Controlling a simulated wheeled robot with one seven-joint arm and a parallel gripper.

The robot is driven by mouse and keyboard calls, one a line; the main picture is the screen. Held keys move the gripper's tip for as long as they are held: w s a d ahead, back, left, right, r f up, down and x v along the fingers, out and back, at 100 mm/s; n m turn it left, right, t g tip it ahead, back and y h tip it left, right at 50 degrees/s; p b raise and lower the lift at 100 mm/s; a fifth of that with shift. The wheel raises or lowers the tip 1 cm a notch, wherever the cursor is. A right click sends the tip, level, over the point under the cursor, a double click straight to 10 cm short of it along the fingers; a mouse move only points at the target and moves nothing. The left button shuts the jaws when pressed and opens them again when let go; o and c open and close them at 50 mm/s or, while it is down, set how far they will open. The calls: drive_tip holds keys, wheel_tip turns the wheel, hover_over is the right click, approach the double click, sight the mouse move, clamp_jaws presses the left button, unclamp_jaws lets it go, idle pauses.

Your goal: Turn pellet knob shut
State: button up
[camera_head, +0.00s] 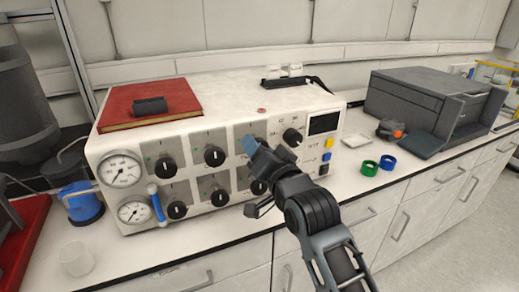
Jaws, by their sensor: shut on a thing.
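The white reactor control box (225,88) stands on the counter with two rows of black knobs on its front. My gripper (251,148) is at the right-hand knob panel of the upper row, shut on a knob there. The gripper hides that knob almost fully, so its angle cannot be told. A blue part shows at the gripper's tip. Other upper knobs (214,156) and (165,167) are clear of my gripper. Lower knobs (219,198) and (177,210) also show; another is partly behind my wrist. The panel labels are too small to read, so the pellet knob cannot be picked out by label.
Two round gauges (120,170) and a blue-handled lever (156,205) are at the box's left. A dial (292,137), a dark screen (323,123) and small buttons are at its right.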

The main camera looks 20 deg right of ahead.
drive_tip(key=shift+f+m, duration=0.1)
drive_tip(key=shift+m, duration=0.5)
drive_tip(key=o, duration=1)
drive_tip(key=shift+o, duration=0.2)
drive_tip(key=s+b, duration=0.1)
drive_tip(key=s, duration=0.7)
